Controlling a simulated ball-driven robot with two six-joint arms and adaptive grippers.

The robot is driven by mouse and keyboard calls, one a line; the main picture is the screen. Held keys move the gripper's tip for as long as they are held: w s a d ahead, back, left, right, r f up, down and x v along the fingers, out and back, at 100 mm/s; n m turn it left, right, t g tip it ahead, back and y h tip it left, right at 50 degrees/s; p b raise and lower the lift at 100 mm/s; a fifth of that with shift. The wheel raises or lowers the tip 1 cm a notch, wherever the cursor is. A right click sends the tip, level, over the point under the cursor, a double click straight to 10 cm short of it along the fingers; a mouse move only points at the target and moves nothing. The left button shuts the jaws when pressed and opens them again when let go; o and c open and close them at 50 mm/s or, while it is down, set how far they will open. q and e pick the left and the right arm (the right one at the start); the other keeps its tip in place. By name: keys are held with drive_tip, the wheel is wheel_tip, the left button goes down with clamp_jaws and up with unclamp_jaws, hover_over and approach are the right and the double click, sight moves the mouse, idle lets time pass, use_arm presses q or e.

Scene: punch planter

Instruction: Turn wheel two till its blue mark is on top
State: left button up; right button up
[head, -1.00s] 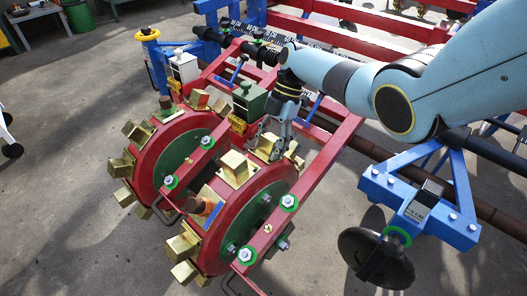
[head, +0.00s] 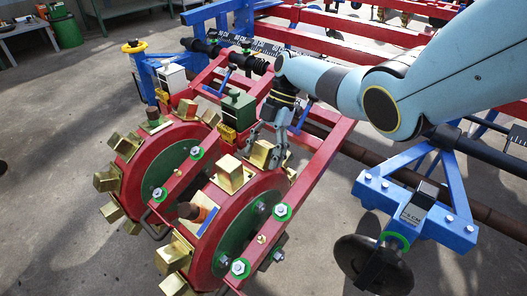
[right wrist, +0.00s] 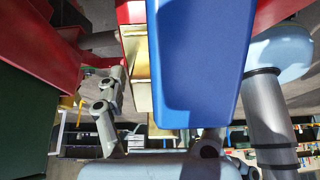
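Two red planter wheels with green centres and brass cups around their rims stand side by side in the head view: a left one (head: 140,160) and a right one (head: 215,240). I cannot read which is numbered two. A small blue patch (head: 209,219) shows beside a brown cylinder on the right wheel. My right gripper (head: 267,150) points down at the top rear of the right wheel, its fingers apart on either side of a brass cup (head: 261,154). The right wrist view shows a large blue surface (right wrist: 200,65) close up; contact is unclear. My left gripper is out of view.
Red frame bars (head: 322,155) run along the right wheel. A green box (head: 239,108) and a white box (head: 172,78) stand behind the wheels. A blue bracket with a black disc (head: 370,268) is at the right. Floor is open at left.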

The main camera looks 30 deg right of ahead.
drive_tip(key=shift+r, duration=0.1)
drive_tip(key=v, duration=1.1)
drive_tip(key=shift+d+r, duration=0.2)
drive_tip(key=shift+r, duration=0.15)
